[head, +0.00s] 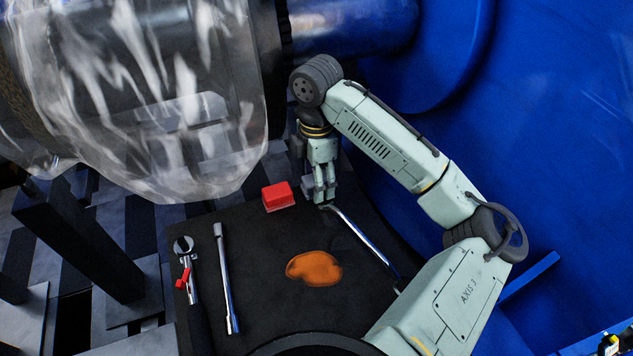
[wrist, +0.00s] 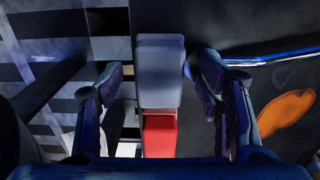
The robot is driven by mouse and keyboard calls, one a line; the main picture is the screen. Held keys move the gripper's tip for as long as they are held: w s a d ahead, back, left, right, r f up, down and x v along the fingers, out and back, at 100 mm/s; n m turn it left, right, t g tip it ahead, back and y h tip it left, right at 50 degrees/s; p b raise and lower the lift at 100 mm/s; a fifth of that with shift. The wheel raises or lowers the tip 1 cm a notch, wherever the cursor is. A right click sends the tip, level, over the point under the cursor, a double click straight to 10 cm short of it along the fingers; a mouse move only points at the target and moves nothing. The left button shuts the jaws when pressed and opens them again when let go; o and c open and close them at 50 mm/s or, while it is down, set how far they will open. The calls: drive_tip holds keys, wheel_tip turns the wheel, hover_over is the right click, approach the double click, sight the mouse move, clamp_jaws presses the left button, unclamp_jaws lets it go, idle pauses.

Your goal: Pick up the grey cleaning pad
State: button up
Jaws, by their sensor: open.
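The grey cleaning pad (wrist: 159,75) is a rectangular block in the wrist view, lying at the edge of the dark mat just beyond the red block. My gripper (wrist: 157,74) is open, with one finger to either side of the pad in the picture. No touch shows, and the height gap is hard to judge.
The red block (head: 278,197) lies close beside the pad. A metal rod (head: 362,238) runs from near my gripper across the mat (head: 270,305). A plastic-wrapped cylinder (head: 150,100) overhangs the left.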

drive_tip(key=shift+c, duration=0.5)
drive_tip(key=shift+f, duration=0.1)
drive_tip(key=c, duration=1.2)
